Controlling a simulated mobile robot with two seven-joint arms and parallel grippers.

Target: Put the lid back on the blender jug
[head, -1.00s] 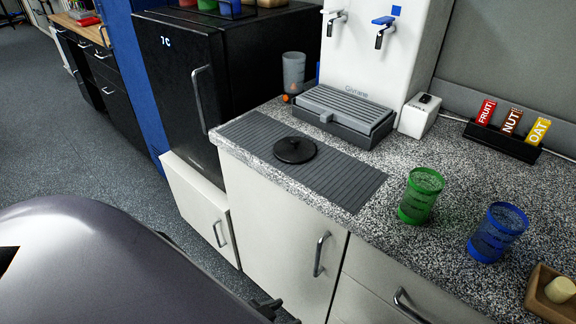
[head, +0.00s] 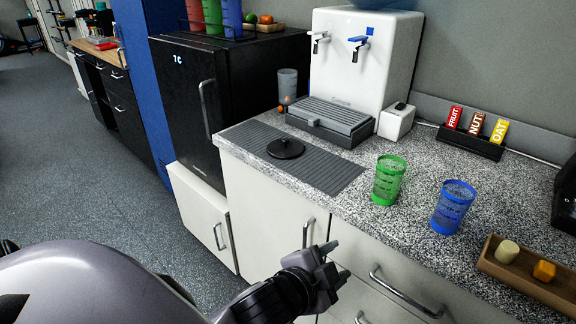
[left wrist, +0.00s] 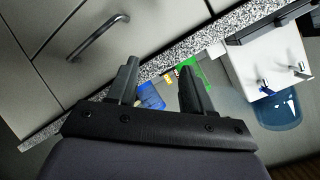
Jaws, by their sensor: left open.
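A round black lid with a small knob (head: 286,148) lies on the grey ribbed mat (head: 335,177) on the speckled counter. I see no blender jug that I can make out for sure. A dark object (head: 566,196) is cut off at the right edge, and I cannot tell what it is. My left gripper (head: 337,262) is open and empty in front of the cabinet fronts, below and to the right of the lid. Its two fingers also show apart in the left wrist view (left wrist: 160,88). My right gripper is in neither view.
A green cup (head: 389,181) and a blue cup (head: 453,208) stand right of the mat. A wooden tray (head: 530,285) is at the lower right. A black fridge (head: 190,110) is left.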

